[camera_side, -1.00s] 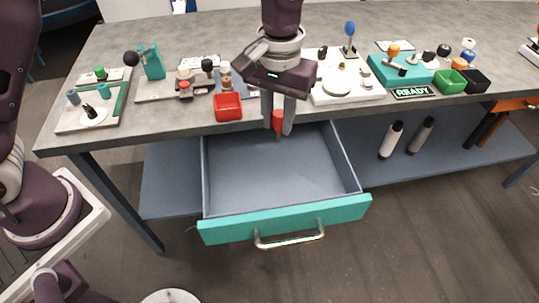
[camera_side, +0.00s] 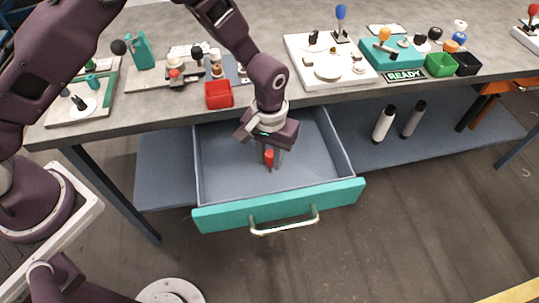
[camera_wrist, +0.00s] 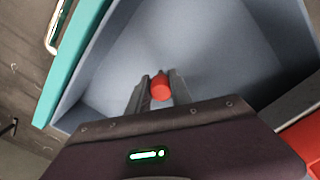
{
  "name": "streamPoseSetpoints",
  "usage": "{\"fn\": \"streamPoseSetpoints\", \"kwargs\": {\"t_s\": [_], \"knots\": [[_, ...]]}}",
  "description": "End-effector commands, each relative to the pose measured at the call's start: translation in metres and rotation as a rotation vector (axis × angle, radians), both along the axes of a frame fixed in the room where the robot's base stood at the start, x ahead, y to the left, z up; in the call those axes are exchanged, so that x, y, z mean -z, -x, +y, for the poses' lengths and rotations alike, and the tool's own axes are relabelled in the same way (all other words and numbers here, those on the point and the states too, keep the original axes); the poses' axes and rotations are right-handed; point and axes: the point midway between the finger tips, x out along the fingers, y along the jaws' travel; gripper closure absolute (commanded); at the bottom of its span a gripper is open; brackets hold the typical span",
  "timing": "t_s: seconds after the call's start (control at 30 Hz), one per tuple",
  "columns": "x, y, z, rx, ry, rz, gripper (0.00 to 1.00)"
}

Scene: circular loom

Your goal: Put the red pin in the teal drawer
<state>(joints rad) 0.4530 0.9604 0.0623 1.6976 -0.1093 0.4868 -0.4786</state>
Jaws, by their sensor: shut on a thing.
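The red pin (camera_side: 269,158) is upright between the fingers of my gripper (camera_side: 269,162), which is shut on it. In the wrist view the red pin (camera_wrist: 160,88) shows between the two fingertips of my gripper (camera_wrist: 158,92), with the grey drawer floor behind it. The teal drawer (camera_side: 230,217) is pulled out under the table, with a teal front, a metal handle and an empty grey inside. My gripper and the pin are over or inside the open drawer. I cannot tell whether the pin touches the drawer floor.
A red bin (camera_side: 219,95) stands at the table's front edge, above the drawer. A white board (camera_side: 335,65), a teal box (camera_side: 392,60), a green bin (camera_side: 440,65) and a black bin (camera_side: 468,64) are farther right.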

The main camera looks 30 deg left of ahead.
Motion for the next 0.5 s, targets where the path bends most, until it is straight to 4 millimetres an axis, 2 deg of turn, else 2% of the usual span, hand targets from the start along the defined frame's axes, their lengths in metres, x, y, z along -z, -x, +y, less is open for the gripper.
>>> {"fn": "streamPoseSetpoints", "kwargs": {"t_s": [0.1,0.13,0.23,0.5], "knots": [[0.0026,0.0002,0.0001,0.0,0.0,0.001,1.0],[0.0027,0.0001,0.0001,0.0,0.0,0.001,0.71],[0.0024,0.0001,0.0,0.0,0.0,0.0,0.53],[0.0018,0.0,-0.0001,0.0,0.0,0.0,0.53]]}}
